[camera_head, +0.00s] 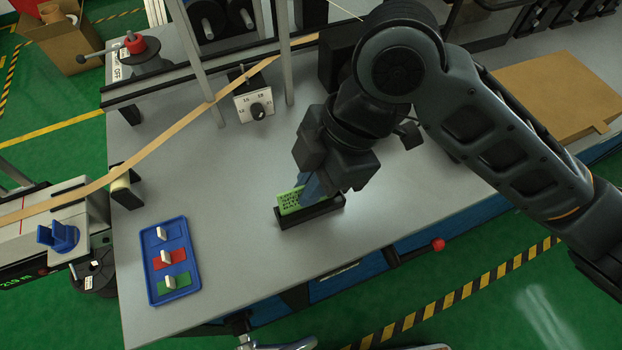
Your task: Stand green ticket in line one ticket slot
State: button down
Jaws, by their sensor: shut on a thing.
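The green ticket (289,201) with dark printed lines stands upright at a black slotted holder (312,215) on the grey table. My gripper (311,190) is shut on the green ticket from above, at its right part. The ticket's lower edge meets the holder; whether it is fully seated in the slot is hidden by the holder's front wall. My gripper and wrist hide the right part of the ticket.
A blue tray (151,277) with blue, red and green cards and white pegs lies at the left. A dial box (253,104), posts and a slanting brown tape (160,141) stand behind. A cardboard piece (560,92) lies at the right. The table's front edge is close to the holder.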

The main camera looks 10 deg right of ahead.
jog(key=c, duration=1.2)
grip_release()
jog(key=shift+f, duration=0.1)
jog(key=v, duration=0.8)
jog(key=shift+f, duration=0.1)
